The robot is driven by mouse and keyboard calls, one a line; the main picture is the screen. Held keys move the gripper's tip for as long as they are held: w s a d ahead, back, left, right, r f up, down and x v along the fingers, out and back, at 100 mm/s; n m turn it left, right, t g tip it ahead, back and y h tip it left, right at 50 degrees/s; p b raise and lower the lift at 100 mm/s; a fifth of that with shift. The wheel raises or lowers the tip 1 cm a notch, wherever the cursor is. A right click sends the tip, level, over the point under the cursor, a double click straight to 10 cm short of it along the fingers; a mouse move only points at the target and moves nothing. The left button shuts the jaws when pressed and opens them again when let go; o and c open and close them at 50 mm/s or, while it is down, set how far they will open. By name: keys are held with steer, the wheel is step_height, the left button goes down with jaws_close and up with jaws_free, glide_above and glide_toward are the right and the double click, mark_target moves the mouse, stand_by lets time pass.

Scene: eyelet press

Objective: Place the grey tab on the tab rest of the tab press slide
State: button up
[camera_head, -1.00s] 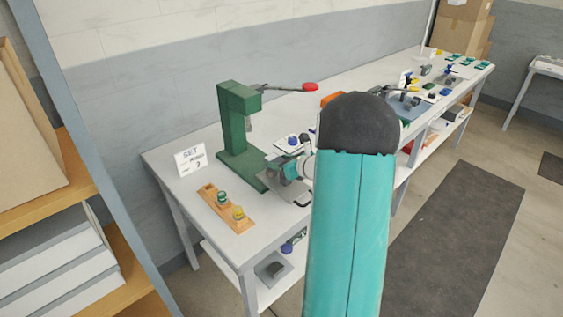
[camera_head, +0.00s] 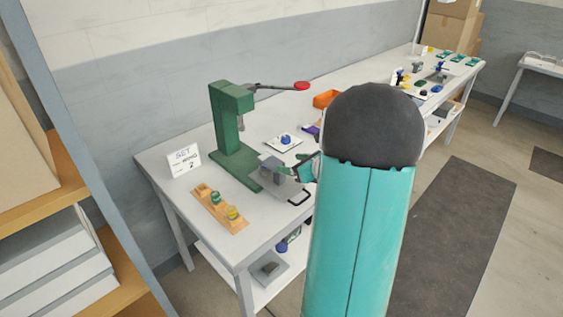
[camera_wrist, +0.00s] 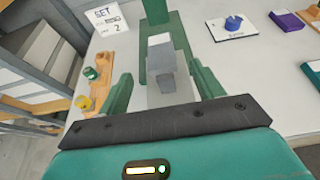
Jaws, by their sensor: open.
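The green tab press (camera_head: 230,130) stands on the bench, with its grey slide (camera_head: 287,187) and black handle (camera_head: 301,198) at the front. A grey block (camera_wrist: 168,83), which looks like the grey tab, sits over the slide in the wrist view. In the head view it shows as a small dark grey shape (camera_head: 270,172) on the slide. My gripper (camera_wrist: 164,88) is open, with one green finger on each side of the block and gaps visible. The tab rest is hidden under the block, so I cannot tell how it is seated.
A wooden holder (camera_head: 208,206) with green and yellow pieces lies left of the press. A sign (camera_head: 183,160) stands behind it. A white card with a blue piece (camera_head: 285,140) and an orange bin (camera_head: 325,98) are to the right. The press lever (camera_head: 275,87) has a red knob.

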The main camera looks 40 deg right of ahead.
steer(key=s+a+r+n+g+y, duration=0.1)
steer(key=a+r+n+g+y, duration=0.15)
steer(key=a+n, duration=0.5)
steer(key=s+a+r+n+g+y, duration=0.1)
steer(key=s+a+r+n+g, duration=0.2)
steer(key=a, duration=0.8)
steer(key=a+r+n+g+y, duration=0.1)
steer(key=a+r+n+y, duration=0.1)
steer(key=a+n, duration=0.6)
steer(key=s+a+r+n+h, duration=0.1)
steer(key=s+a+n+h, duration=0.2)
steer(key=s+a+n, duration=0.2)
steer(key=s+a+r+n+g+h, duration=0.1)
steer(key=s+a+n, duration=0.4)
steer(key=n, duration=0.7)
steer(key=s+r+h, duration=0.1)
steer(key=s+h, duration=0.1)
steer(key=shift+s+a+r, duration=0.2)
steer(key=shift+s+r, duration=0.05)
steer(key=shift+s, duration=0.05)
steer(key=shift+d+g, duration=0.2)
steer(key=shift+g, duration=0.05)
